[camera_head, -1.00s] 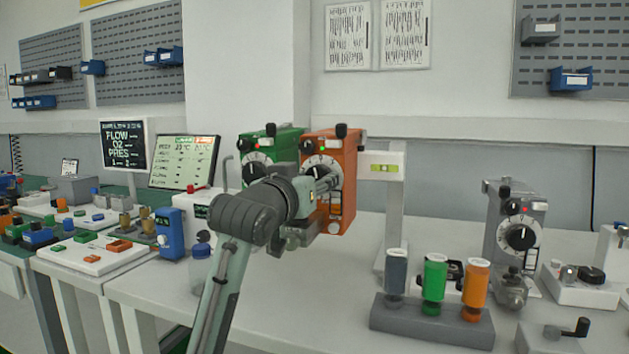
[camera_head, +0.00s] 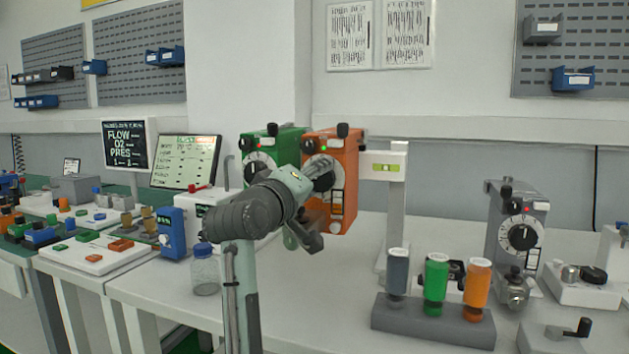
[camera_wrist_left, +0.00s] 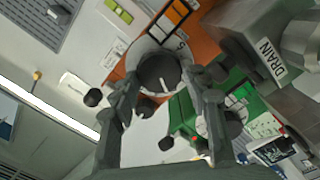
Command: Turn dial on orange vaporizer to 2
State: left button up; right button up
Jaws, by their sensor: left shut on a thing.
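The orange vaporizer (camera_head: 345,170) stands at the back of the bench, right beside the green vaporizer (camera_head: 285,146). Its dial is mostly hidden by my left gripper (camera_head: 322,176) in the head view. In the left wrist view the black dial knob (camera_wrist_left: 160,73) sits between the two fingers of my left gripper (camera_wrist_left: 165,84), which is shut on it. A white mark shows on the knob and a pale scale ring surrounds it. I cannot tell which number the mark meets. My right gripper is not in view.
A white post (camera_head: 398,190) with a level stands right of the orange vaporizer. A grey vaporizer (camera_head: 520,230) is farther right. A rack (camera_head: 432,322) holds grey, green and orange bottles in front. A clear jar (camera_head: 205,272) stands near my left arm.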

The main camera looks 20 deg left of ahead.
pick_arm(q)
jog(key=shift+n, duration=0.6)
jog(key=o, duration=1.2)
jog(key=shift+c, duration=0.2)
jog(key=shift+f, duration=0.1)
jog(key=s, duration=0.8)
jog(key=shift+a, duration=0.25)
jog(key=shift+w, duration=0.1)
